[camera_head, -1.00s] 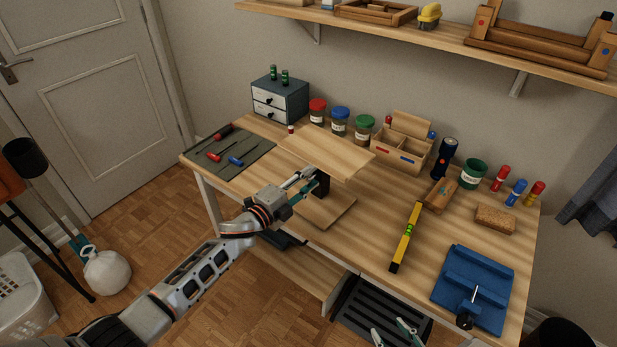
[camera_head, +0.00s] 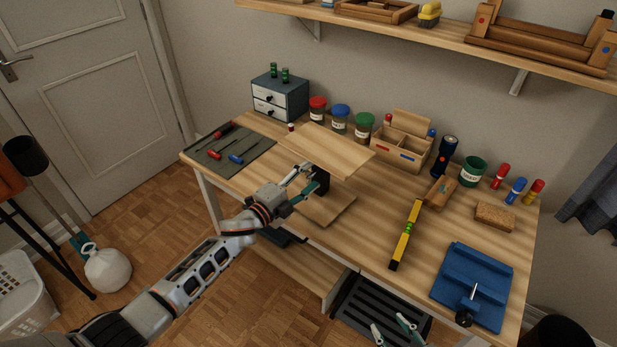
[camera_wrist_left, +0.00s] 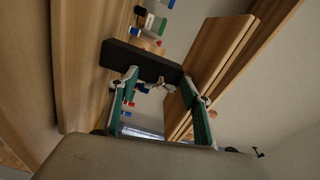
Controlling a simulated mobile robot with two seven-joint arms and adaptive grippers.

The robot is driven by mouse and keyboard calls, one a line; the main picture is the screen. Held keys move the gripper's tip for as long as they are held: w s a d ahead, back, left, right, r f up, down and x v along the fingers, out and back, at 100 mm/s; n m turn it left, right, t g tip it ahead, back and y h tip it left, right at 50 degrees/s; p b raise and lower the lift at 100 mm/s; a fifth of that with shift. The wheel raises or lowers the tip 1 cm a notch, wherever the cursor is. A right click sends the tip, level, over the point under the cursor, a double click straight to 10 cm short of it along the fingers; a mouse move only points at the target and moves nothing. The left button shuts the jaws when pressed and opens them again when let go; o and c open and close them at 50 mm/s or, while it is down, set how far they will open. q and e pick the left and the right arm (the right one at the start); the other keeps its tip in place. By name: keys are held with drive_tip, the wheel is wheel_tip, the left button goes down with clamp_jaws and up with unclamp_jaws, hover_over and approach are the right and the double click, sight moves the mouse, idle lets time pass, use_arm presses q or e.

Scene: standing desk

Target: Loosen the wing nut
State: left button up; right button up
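A small wooden stand has a top board (camera_head: 330,150), a base board (camera_head: 328,208) and a black post (camera_head: 322,184) between them. The post also shows in the left wrist view as a dark bar (camera_wrist_left: 140,60). A small silvery wing nut (camera_wrist_left: 160,83) is on the post's near side; I cannot make it out in the head view. My left gripper (camera_head: 306,184) is at the post. In the left wrist view its teal fingers (camera_wrist_left: 163,92) are apart, one on each side of the wing nut, and not visibly touching it. My right gripper (camera_head: 391,328) is open and empty at the bottom edge.
A mat with screwdrivers (camera_head: 228,145) lies left of the stand. Drawers (camera_head: 280,97), jars (camera_head: 340,118) and a wooden organizer (camera_head: 402,148) stand behind. A yellow level (camera_head: 405,235) and blue vise-like block (camera_head: 473,285) lie right. The desk between stand and level is clear.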

use_arm(q)
drive_tip(key=v, duration=1.2)
drive_tip(key=shift+s, duration=0.1)
drive_tip(key=s+a+f+n+g+y, duration=0.1)
drive_tip(key=s+a+f+n+y, duration=0.2)
drive_tip(key=s, duration=0.5)
drive_tip(key=s+a+f+n+y, duration=0.3)
drive_tip(key=s+a+f+n, duration=0.2)
drive_tip(key=s+f+n, duration=0.3)
drive_tip(key=s+a+f+n+g+y, duration=0.1)
drive_tip(key=s+a+f+n+y, duration=0.2)
drive_tip(key=s+f+n, duration=0.3)
drive_tip(key=s+a+n, duration=0.1)
drive_tip(key=s+n, duration=0.2)
drive_tip(key=s, duration=0.1)
drive_tip(key=shift+s+a+f+g, duration=0.25)
drive_tip(key=shift+a+g, duration=0.05)
